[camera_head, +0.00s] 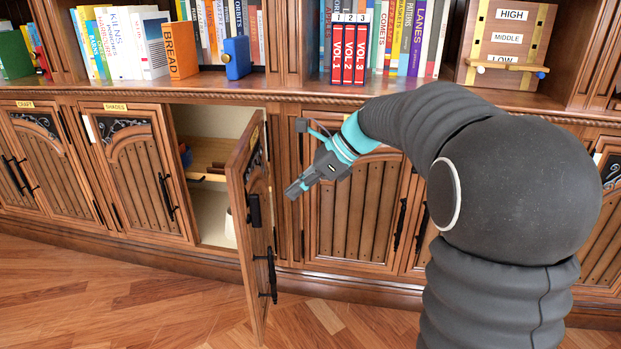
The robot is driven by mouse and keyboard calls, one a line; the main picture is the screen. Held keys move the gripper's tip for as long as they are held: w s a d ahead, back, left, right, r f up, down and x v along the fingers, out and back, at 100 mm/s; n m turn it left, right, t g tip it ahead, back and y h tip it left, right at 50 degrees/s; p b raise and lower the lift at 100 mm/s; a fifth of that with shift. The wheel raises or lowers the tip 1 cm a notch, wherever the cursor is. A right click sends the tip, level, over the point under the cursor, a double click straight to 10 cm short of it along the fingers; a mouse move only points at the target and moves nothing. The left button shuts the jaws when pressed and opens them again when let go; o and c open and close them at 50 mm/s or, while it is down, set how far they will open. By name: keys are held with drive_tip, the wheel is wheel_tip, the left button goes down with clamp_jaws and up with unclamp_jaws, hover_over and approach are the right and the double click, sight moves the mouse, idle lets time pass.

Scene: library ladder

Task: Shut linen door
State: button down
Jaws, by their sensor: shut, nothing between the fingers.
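A wooden cabinet door (258,215) stands swung wide open, out toward me, left of centre in the head view. Its outer face is turned to the right, with black metal fittings on it. Its yellow label is too foreshortened to read. The open compartment (212,215) is to its left. My gripper (291,191) is shut and empty, just right of the open door, at about the height of the door's upper half. It points left and down; I cannot tell if it touches the door.
The closed SHADES door (140,175) is to the left, another closed door (355,210) to the right. A shelf ledge (215,88) with books runs above. The floor in front is clear.

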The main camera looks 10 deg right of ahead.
sight(259, 204)
drive_tip(key=a, duration=0.1)
drive_tip(key=a+f, duration=0.1)
drive_tip(key=a, duration=0.2)
drive_tip(key=shift+w+a+f, duration=0.25)
drive_tip(key=shift+w+f, duration=0.05)
drive_tip(key=shift+w, duration=0.1)
drive_tip(key=shift+w+a, duration=0.1)
drive_tip(key=shift+a, duration=0.35)
